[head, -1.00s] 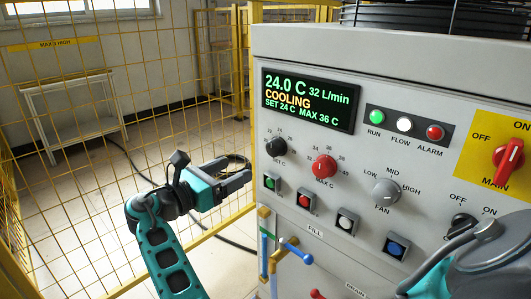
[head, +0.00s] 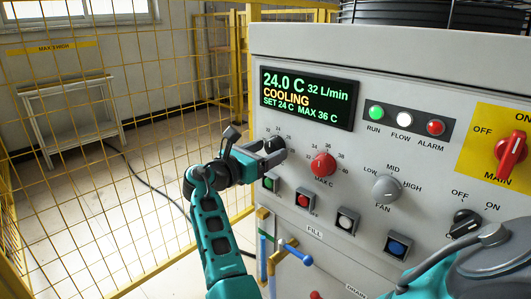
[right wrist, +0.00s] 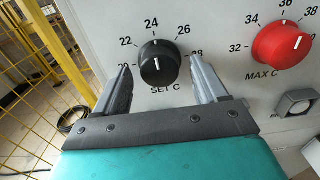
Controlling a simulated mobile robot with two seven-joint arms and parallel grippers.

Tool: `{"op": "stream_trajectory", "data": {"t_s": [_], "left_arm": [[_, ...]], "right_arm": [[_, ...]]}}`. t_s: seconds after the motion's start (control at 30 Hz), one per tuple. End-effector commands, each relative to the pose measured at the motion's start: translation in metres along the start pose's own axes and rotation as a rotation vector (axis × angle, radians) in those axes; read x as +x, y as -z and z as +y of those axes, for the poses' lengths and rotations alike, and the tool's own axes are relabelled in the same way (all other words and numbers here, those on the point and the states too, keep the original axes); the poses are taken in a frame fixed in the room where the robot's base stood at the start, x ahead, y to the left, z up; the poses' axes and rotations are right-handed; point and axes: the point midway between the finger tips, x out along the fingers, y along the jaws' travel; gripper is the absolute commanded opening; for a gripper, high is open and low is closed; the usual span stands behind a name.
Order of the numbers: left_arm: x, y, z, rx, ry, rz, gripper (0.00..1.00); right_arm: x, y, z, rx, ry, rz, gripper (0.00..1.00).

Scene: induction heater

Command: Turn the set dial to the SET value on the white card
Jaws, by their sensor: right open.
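The black set dial (right wrist: 158,62), labelled SET C, has its white pointer straight up towards 24. It also shows in the head view (head: 275,144), partly covered by my right gripper (head: 274,154). In the right wrist view the open fingers (right wrist: 160,72) stand one to each side of the dial, with gaps on both sides. I cannot tell how far the tips are from the panel. The display (head: 310,98) reads 24.0 C, 32 L/min, COOLING, SET 24 C, MAX 36 C. I see no white card. My left gripper is not in view.
The red MAX C dial (head: 323,165) is right of the set dial, and the FAN knob (head: 386,188) further right. Below are a green button (head: 270,183) and a red button (head: 305,198). A yellow mesh fence (head: 100,190) stands at left.

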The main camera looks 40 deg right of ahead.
Motion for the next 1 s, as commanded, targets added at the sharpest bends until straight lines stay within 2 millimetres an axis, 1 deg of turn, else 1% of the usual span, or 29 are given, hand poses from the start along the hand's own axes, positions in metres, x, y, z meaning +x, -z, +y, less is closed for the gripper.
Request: {"op": "stream_trajectory", "data": {"t_s": [0.07,0.6,0.63,0.83,1.0], "left_arm": [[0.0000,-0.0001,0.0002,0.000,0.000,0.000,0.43],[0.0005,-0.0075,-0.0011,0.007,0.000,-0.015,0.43],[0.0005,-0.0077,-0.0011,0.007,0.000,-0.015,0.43],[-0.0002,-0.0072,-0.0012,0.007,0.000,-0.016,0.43],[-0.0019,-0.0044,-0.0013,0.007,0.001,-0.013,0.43]], "right_arm": [[-0.0002,0.0000,0.0000,0.000,0.000,0.000,0.70],[-0.0007,0.0002,0.0000,0.000,0.000,0.000,0.18],[-0.0007,0.0002,0.0000,0.000,0.000,0.000,0.17],[-0.0007,0.0000,0.0000,0.013,0.000,0.000,0.17],[-0.0007,-0.0005,-0.0001,0.070,0.000,-0.001,0.17]]}}
